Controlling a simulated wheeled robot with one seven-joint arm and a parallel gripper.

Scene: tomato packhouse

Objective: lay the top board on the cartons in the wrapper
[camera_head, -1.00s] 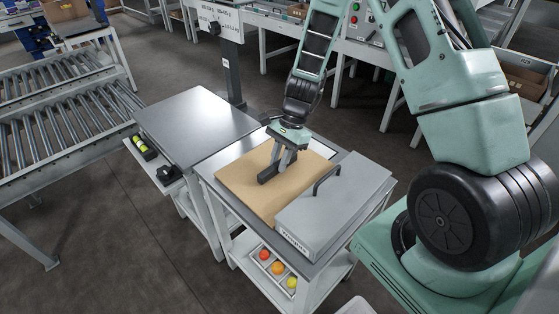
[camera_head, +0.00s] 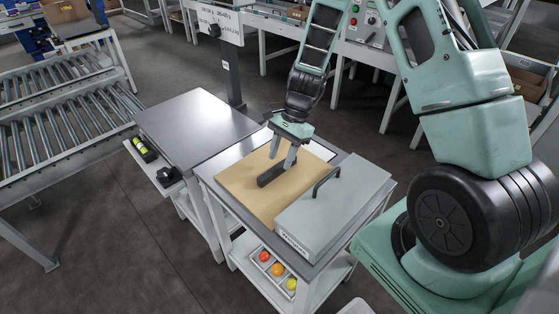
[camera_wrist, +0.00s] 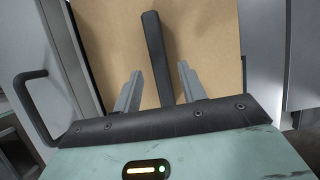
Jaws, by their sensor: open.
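The tan top board (camera_head: 240,182) lies flat in the grey-topped wrapper (camera_head: 218,192), beside its raised grey lid block (camera_head: 335,205). A dark grip bar (camera_head: 268,178) stands on the board. The cartons are not visible; the board hides whatever is under it. My gripper (camera_head: 282,163) points down over the bar, open and empty. In the wrist view, its two fingers (camera_wrist: 160,72) stand apart on either side of the bar (camera_wrist: 153,45), with bare board (camera_wrist: 208,40) around them. I cannot tell whether the fingertips touch the bar.
A black handle (camera_head: 326,182) sticks up from the lid block, close to the board's right. A bare grey table (camera_head: 195,120) adjoins at left, with a roller conveyor (camera_head: 60,125) beyond.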

